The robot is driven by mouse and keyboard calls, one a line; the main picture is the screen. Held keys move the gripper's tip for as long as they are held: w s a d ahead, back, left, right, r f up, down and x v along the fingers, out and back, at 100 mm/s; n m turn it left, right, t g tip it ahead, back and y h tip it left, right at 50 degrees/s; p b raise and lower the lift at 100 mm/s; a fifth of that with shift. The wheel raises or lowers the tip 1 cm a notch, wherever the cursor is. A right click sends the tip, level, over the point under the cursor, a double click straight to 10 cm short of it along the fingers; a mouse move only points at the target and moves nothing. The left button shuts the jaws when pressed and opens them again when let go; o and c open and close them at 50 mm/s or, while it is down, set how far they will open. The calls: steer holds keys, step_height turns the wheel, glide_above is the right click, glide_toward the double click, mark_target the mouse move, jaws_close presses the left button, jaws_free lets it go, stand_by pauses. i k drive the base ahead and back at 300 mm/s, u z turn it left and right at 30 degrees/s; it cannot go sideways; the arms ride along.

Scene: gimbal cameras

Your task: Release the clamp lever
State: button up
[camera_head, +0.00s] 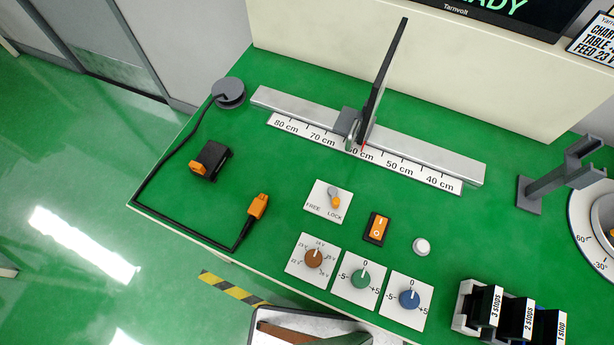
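The plate lies on the green bench top, in front of the metal rail (430,158). A dark upright panel on a grey carriage (347,122) stands on the rail, with a red pointer near the 60 cm mark of the scale. My gripper is not in view.
Near the lever are an orange rocker switch (377,228), a white button (421,246), and brown (314,258), green (362,279) and blue (409,299) knobs. A cable with an orange plug (258,206) lies left. A grey bracket (560,172) stands right.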

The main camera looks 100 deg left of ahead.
mark_target(332, 191)
steer(key=u, duration=0.15)
steer(key=k, duration=0.3)
steer(key=u, duration=2.85)
steer(key=k, duration=0.5)
steer(key=u, duration=0.6)
steer(key=i, duration=0.7)
steer(key=z, duration=0.1)
